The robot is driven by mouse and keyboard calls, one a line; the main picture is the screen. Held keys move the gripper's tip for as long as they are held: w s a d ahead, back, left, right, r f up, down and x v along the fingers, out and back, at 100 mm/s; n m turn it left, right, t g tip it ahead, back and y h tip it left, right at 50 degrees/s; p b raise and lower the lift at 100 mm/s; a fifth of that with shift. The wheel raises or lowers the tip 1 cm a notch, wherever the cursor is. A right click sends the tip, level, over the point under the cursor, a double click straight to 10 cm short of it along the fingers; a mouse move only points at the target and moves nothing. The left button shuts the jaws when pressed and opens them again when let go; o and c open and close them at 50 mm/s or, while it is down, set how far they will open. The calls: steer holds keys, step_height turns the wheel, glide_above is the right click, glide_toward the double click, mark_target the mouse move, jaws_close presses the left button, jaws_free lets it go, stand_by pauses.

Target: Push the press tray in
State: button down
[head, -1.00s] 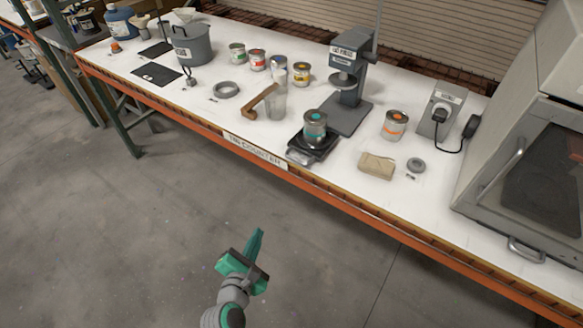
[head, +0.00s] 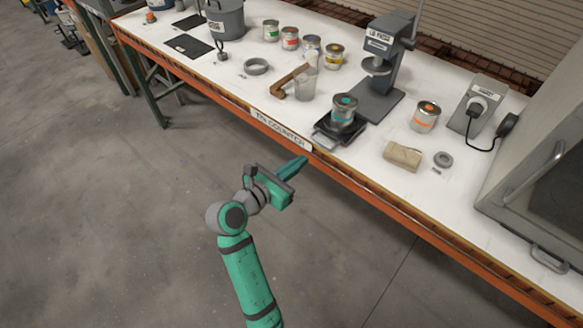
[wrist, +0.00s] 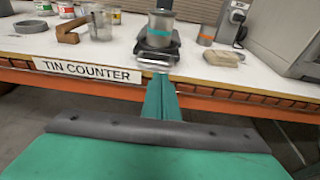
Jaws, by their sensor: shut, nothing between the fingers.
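The press tray (head: 325,141) is a dark tray with a pale front handle, pulled out in front of the grey press (head: 384,60) to the counter's front edge. A tin with a teal band (head: 344,110) stands upright on it. In the wrist view the tray's front (wrist: 158,62) and the tin (wrist: 160,30) show straight ahead, beyond the fingers. My gripper (head: 301,163) is shut and empty, its green fingers (wrist: 160,98) together. It is in front of the counter edge, pointing at the tray and apparently short of touching it.
An orange-labelled tin (head: 425,117) and a tan block (head: 403,157) stand right of the tray. A clear cup (head: 305,85) and a brown wooden piece (head: 286,85) stand left. The orange counter beam (head: 360,188) runs below the tray front.

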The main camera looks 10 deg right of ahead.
steer(key=x, duration=0.8)
steer(key=shift+w+d+f, duration=0.15)
steer(key=shift+w+d, duration=0.05)
steer(key=shift+w, duration=0.05)
steer(key=shift+w, duration=0.1)
